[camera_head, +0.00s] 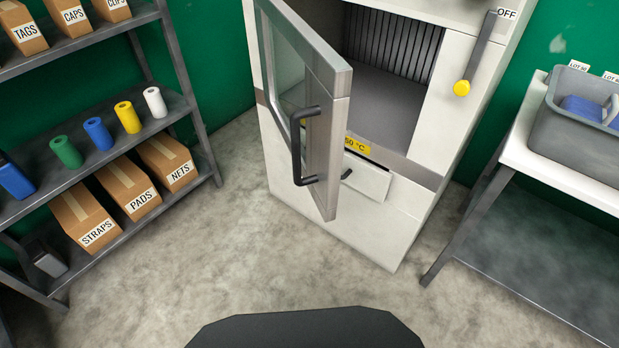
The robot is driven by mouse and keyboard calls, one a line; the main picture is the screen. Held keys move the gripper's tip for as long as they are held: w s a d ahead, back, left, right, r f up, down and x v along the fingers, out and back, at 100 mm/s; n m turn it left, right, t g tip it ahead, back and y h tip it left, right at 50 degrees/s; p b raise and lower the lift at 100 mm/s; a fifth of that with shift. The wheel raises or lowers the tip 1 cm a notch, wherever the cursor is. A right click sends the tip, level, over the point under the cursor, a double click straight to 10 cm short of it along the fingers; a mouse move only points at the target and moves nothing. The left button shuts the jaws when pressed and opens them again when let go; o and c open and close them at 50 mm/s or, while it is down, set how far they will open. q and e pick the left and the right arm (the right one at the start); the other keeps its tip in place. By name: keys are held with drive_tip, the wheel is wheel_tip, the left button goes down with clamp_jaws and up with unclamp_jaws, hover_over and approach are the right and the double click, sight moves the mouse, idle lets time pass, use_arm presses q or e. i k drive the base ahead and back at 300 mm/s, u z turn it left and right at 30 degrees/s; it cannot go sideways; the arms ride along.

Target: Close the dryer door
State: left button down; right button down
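The dryer (360,215) is a tall white cabinet in the middle of the head view, its top cut off by the frame. Its door (330,150) is hinged on the left and stands wide open, swung out toward me. The door has a grey frame, a glass pane (282,75) and a dark bar handle (298,148). The chamber (385,95) behind it shows a grey floor and a ribbed back wall. Neither of my grippers is in view.
A metal shelf (205,165) with labelled boxes and coloured rolls stands at the left. A white-topped table (540,165) with a grey bin (570,140) stands at the right. A lever (480,50) marked OFF is on the dryer. The floor (230,265) before the dryer is clear.

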sight(328, 76)
drive_tip(key=u, duration=0.55)
drive_tip(key=k, duration=1.25)
drive_tip(key=u, duration=0.7)
drive_tip(key=i, duration=0.8)
drive_tip(key=z, duration=0.25)
